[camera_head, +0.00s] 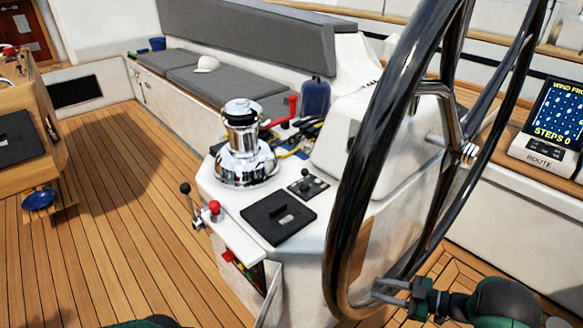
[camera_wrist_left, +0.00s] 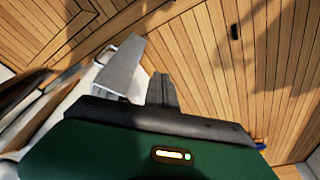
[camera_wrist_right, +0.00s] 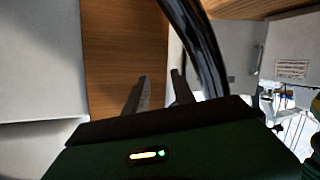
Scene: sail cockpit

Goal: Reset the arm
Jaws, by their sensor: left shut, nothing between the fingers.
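My right gripper (camera_head: 388,292) is at the lower right of the head view, beside the lower part of the black steering wheel (camera_head: 350,190). Its two fingers are apart with nothing visible between them. The right wrist view shows the fingers (camera_wrist_right: 158,92) with a gap between them and the dark wheel rim (camera_wrist_right: 203,45) just to their right; whether they touch it I cannot tell. My left gripper (camera_wrist_left: 145,75) shows in the left wrist view, its fingers shut and empty above the wooden deck. In the head view only a dark green piece of my left arm shows at the bottom edge.
A white console with a chrome winch (camera_head: 245,150), a red-knobbed lever (camera_head: 214,209) and a black hatch plate (camera_head: 278,217) stands left of the wheel. A display (camera_head: 556,115) is at right. A wooden table (camera_head: 30,125) is at left. Open deck (camera_head: 120,240) lies between.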

